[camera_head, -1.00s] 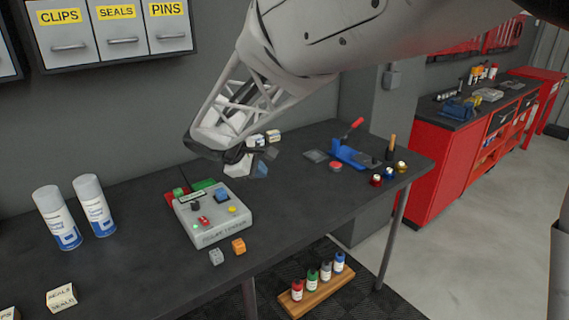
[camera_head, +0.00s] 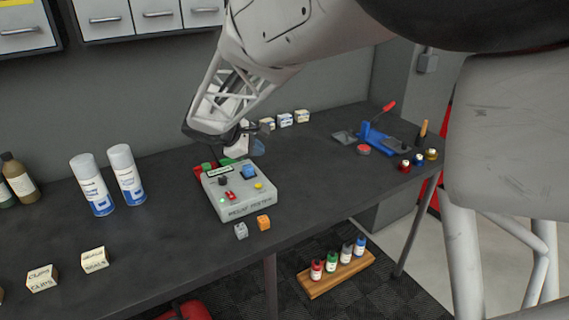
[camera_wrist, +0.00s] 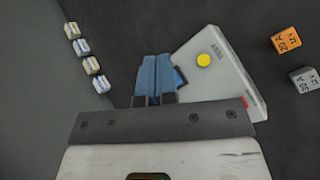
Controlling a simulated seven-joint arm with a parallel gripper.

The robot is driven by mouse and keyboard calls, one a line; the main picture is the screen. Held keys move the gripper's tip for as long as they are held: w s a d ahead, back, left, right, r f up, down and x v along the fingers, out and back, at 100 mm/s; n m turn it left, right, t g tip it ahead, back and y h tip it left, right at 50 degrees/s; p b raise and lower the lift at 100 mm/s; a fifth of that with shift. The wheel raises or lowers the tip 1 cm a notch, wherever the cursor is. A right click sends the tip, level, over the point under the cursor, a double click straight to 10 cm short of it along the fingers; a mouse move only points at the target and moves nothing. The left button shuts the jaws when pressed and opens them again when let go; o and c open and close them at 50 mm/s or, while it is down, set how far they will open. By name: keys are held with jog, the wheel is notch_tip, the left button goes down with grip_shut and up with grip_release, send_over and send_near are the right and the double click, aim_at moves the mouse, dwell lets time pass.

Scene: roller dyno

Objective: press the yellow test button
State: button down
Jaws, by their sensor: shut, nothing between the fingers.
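The yellow test button (camera_head: 258,186) is a small round button on the right part of the top of a light grey tester box (camera_head: 243,203). The box also carries a blue part, a dark knob, a red switch and a green light. In the wrist view the yellow button (camera_wrist: 203,60) shows uncovered on the box (camera_wrist: 222,72), to the right of the fingertips. My gripper (camera_wrist: 156,60) has its blue fingers shut together with nothing between them. In the head view my gripper (camera_head: 257,148) is behind the box, apart from the button.
An orange cube (camera_head: 264,222) and a grey cube (camera_head: 241,231) lie in front of the box. Two spray cans (camera_head: 127,175) stand to the left. Small boxes (camera_head: 285,120) line the back. A blue tool (camera_head: 376,140) is at right.

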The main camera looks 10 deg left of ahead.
aim_at(259, 186)
jog(key=shift+f, duration=0.15)
jog(key=shift+f, duration=4.2)
jog(key=shift+f, duration=0.85)
jog(key=shift+r, duration=0.85)
jog(key=shift+r, duration=2.5)
